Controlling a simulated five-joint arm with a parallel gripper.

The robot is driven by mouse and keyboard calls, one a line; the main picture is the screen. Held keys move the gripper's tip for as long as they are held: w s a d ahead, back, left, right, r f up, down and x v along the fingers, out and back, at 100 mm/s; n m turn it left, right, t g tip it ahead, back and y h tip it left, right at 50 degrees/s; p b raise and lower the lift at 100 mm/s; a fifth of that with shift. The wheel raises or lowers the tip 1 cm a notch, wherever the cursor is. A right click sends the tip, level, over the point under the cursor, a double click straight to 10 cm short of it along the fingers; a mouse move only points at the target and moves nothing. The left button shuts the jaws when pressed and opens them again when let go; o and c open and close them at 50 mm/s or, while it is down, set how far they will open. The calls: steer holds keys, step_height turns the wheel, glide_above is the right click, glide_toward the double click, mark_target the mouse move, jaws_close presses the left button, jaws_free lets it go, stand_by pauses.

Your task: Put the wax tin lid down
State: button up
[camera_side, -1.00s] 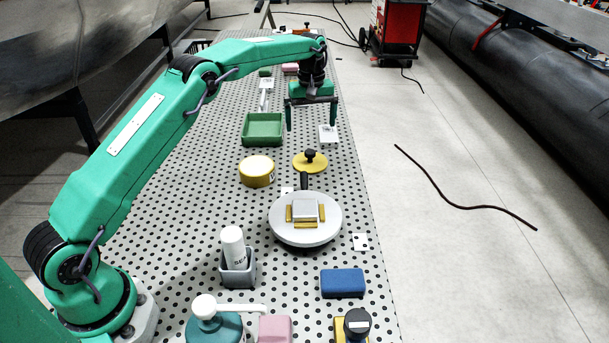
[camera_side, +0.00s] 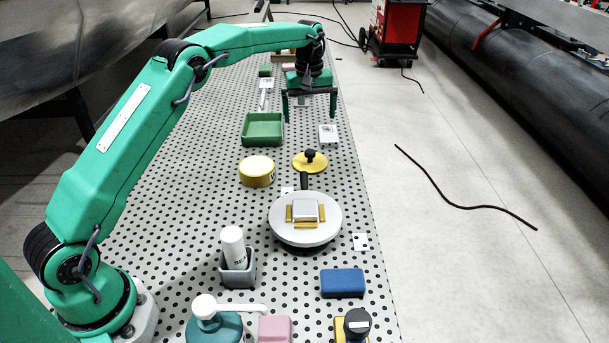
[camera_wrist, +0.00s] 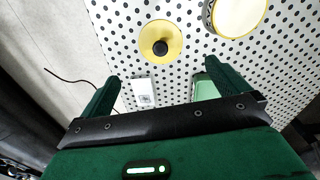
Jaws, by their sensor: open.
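The wax tin lid (camera_side: 310,164) is a yellow disc with a black knob, lying on the perforated table. It also shows in the wrist view (camera_wrist: 174,36), lying apart from my gripper. The round yellow wax tin (camera_side: 256,172) with a pale top stands just left of the lid. It shows partly cut off in the wrist view (camera_wrist: 240,14). My gripper (camera_side: 309,118) is open and empty, above the table beyond the lid. In the wrist view my gripper's two fingers (camera_wrist: 160,88) are spread wide with nothing between their tips.
A green tray (camera_side: 250,143) and a white card (camera_side: 328,140) lie near my gripper. A round grey turntable (camera_side: 280,222) stands nearer the camera. A grey cup with a white bottle (camera_side: 233,245) and a blue block (camera_side: 343,291) stand closer still. The table's right edge borders open floor.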

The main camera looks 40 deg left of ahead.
steer(key=s+d+r+m+t, duration=0.1)
steer(key=s+d+r+m, duration=0.2)
steer(key=s+r, duration=0.5)
steer(key=s+d+r+m+t, duration=0.2)
steer(key=s+r, duration=0.5)
steer(key=s, duration=0.4)
steer(key=s+d+f+m+t, duration=0.1)
steer(key=s+f+m, duration=0.1)
steer(key=s, duration=0.8)
steer(key=s+d+f+m+t, duration=0.1)
steer(key=s+f+m, duration=0.2)
steer(key=s, duration=0.7)
steer(key=shift+s+d+f+m, duration=0.25)
steer(key=shift+s+f+m, duration=0.05)
steer(key=shift+s+f, duration=0.15)
